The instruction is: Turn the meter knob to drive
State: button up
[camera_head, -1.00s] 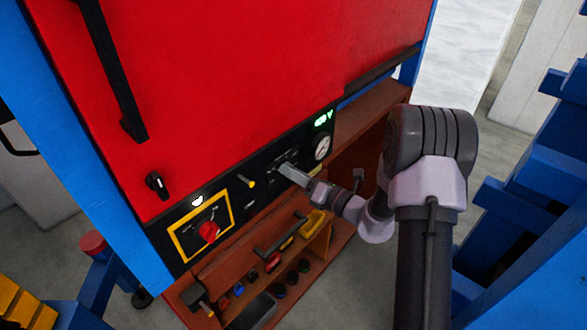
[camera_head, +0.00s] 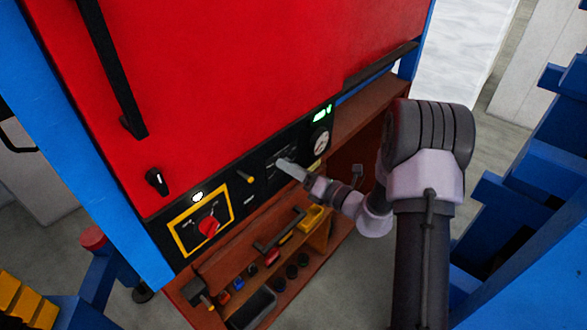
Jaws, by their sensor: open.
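The black control strip (camera_head: 262,198) runs along the lower edge of a red cabinet. My gripper (camera_head: 281,162) is open, with its grey fingers at the strip just left of the round white gauge (camera_head: 321,143). A dark plate with small pale markings (camera_head: 283,151) shows behind the fingertips. I cannot make out a meter knob there; the fingers may hide it. Whether the fingers touch anything is too small to tell. A lit green display (camera_head: 322,114) sits above the gauge, its text hard to read.
A small yellow-tipped lever (camera_head: 246,177) and a red rotary switch (camera_head: 208,227) in a yellow frame lie left of my gripper. A black knob (camera_head: 157,182) is on the red panel. An open brown shelf (camera_head: 222,262) with several small parts juts out below.

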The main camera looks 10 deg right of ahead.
jog(key=v, duration=1.7)
jog(key=shift+s+d, duration=0.15)
jog(key=shift+s, duration=0.05)
